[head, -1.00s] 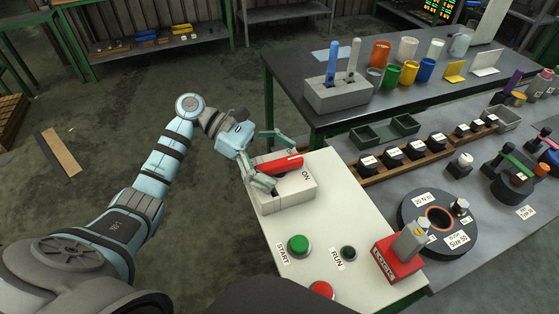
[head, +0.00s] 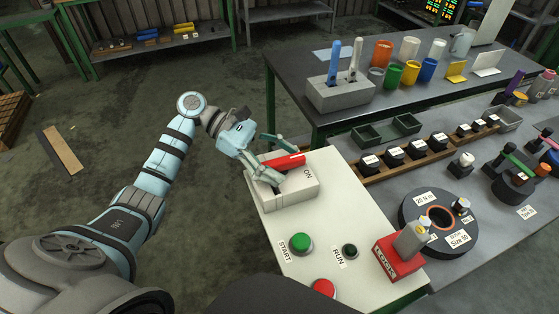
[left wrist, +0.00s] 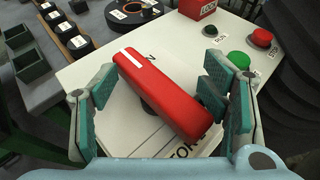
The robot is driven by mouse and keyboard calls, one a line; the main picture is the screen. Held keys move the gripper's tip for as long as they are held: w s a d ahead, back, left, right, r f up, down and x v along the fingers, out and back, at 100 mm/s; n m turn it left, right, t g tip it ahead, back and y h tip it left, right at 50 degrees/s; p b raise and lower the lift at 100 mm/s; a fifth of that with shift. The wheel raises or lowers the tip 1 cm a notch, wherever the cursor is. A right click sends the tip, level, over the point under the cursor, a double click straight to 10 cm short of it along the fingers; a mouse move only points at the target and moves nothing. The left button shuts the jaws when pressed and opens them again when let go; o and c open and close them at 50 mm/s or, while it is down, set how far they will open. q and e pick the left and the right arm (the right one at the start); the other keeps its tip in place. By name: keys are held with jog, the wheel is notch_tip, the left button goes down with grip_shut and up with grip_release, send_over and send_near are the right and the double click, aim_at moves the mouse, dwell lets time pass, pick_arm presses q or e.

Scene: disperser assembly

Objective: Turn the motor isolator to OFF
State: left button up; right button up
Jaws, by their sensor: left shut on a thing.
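The motor isolator is a pale grey box (head: 293,193) on the white panel, with a red bar handle (head: 288,161) and an "ON" label to its right. The handle also fills the middle of the left wrist view (left wrist: 165,92), lying slantwise with a white stripe at its upper left end. My left gripper (head: 279,164) reaches in from the left, its fingers on either side of the handle and shut on it. In the left wrist view the handle lies diagonally between the teal finger pads, which hide part of the box. My right gripper is not in view.
On the white panel (head: 345,218) are a green START button (head: 301,243), a dark green RUN button (head: 349,251), a red button (head: 323,288) and a red LOCK block (head: 399,260). Benches with cups and parts stand behind and right. Open floor lies left.

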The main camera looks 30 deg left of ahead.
pick_arm(q)
jog(key=shift+w+r, duration=0.1)
jog(key=shift+r, duration=0.15)
dwell(0.5)
jog(key=o, duration=0.9)
jog(key=shift+c, duration=0.2)
jog(key=o, duration=0.6)
jog(key=shift+w+d+f, duration=0.1)
jog(key=shift+w+f, duration=0.1)
jog(key=shift+s, duration=0.15)
jog(key=shift+a+r, duration=0.1)
jog(key=shift+a, duration=0.3)
jog(key=v, duration=1.1)
jog(key=shift+a, duration=0.15)
